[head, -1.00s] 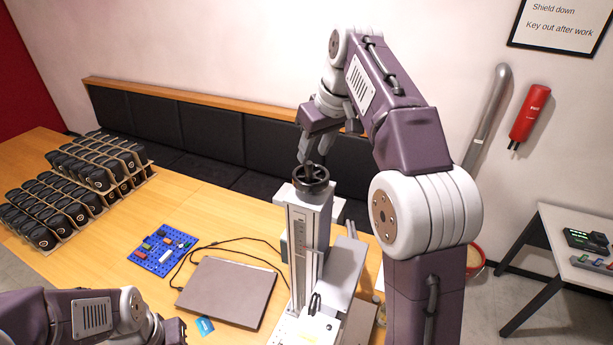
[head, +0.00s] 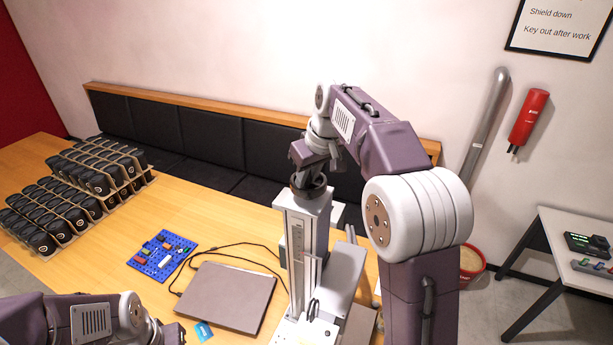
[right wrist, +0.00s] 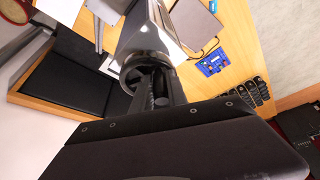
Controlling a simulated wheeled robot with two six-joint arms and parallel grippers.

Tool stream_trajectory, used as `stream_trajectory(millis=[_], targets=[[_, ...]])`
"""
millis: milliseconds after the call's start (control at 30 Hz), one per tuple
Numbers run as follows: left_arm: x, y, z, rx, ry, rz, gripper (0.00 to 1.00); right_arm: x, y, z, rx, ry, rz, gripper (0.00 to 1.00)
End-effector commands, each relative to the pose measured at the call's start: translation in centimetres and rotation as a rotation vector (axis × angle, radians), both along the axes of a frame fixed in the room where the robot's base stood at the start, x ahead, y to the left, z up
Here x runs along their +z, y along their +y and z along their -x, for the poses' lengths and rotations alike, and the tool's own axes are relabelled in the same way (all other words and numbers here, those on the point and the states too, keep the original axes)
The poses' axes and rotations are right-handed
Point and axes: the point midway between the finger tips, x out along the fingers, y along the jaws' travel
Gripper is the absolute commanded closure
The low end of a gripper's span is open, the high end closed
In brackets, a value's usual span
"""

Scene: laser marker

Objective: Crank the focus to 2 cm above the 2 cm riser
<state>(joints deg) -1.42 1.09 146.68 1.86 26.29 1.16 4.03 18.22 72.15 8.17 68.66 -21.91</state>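The laser marker's upright column (head: 296,250) stands on the table with a dark round handwheel (head: 308,187) on top. My right gripper (head: 314,172) reaches down at the handwheel, and its fingertips are mostly hidden in the head view. In the right wrist view the wheel (right wrist: 143,70) lies right by my right fingers (right wrist: 158,92). Whether they are closed on the crank handle does not show clearly. My left gripper (head: 172,332) is low at the front left, partly cut off, with its fingers unclear. The riser and the scale reading cannot be made out.
A closed grey laptop (head: 228,296) and a blue board with small parts (head: 162,255) lie left of the marker, with a black cable between. Racks of dark cups (head: 75,190) stand at the far left. A black padded bench (head: 210,138) runs behind the table.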

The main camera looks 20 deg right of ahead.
Motion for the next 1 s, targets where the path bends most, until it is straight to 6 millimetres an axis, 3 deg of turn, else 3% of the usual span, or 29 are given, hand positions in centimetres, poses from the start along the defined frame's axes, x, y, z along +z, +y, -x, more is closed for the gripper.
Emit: stream_trajectory(millis=[433,1000], targets=[[0.9,0.0,0.0,0.0,0.0,0.0,0.64,0.3,-0.4,0.1,0.114,-0.002,-0.001,1.0],[4.5,0.0,0.0,0.0,0.0,0.0,0.64,0.5,-1.9,0.2,0.633,-0.003,-0.002,1.0]])
